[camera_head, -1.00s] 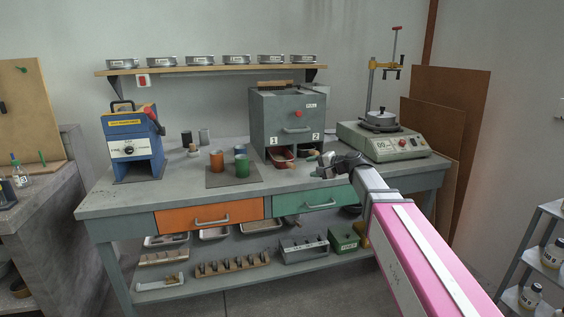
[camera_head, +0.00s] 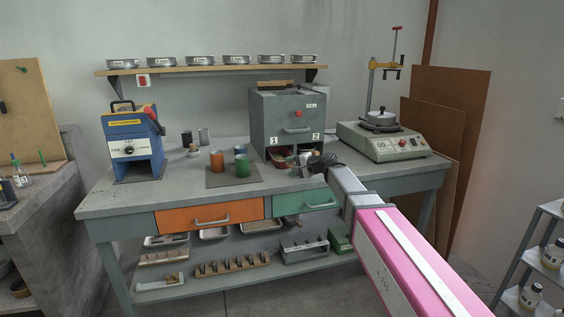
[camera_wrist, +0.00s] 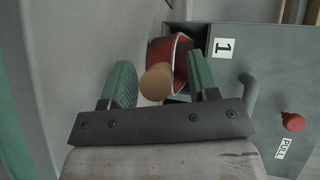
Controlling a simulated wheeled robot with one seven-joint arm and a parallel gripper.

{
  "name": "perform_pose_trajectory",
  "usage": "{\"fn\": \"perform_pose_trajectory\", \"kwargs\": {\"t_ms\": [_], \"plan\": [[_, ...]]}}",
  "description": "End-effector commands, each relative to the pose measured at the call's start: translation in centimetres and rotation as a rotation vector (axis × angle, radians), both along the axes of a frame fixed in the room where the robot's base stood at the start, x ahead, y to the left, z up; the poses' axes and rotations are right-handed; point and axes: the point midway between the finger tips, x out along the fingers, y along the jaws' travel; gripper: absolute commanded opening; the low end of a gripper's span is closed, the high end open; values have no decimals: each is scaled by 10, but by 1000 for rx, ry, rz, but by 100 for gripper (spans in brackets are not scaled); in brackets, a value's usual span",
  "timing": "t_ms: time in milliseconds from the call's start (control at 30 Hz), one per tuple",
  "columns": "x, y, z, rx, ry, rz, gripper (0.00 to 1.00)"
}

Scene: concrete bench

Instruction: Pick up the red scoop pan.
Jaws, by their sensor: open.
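The red scoop pan (camera_head: 282,155) sits in the opening under label 1 of the grey cabinet (camera_head: 288,106). In the wrist view the red pan (camera_wrist: 181,62) shows beyond the fingertips. Its round wooden handle (camera_wrist: 156,82) points toward me, between my two green fingers and apart from both of them as far as I can see. My gripper (camera_wrist: 158,64) is open. In the head view my gripper (camera_head: 302,168) is at the cabinet front, small and partly hidden by my arm.
A green cup (camera_head: 242,167) and an orange cup (camera_head: 217,161) stand on a dark mat left of the cabinet. A machine with a round pot (camera_head: 382,142) stands to the right. In the wrist view the cabinet's front (camera_wrist: 258,75), with a red knob, is close on the right.

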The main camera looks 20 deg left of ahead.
Motion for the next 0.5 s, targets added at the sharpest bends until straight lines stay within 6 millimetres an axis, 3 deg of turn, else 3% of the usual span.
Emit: {"fn": "perform_pose_trajectory", "kwargs": {"t_ms": [300,467,500], "plan": [[2,8,-2,0,0,0,52],[2,8,-2,0,0,0,0],[2,8,-2,0,0,0,0]]}}
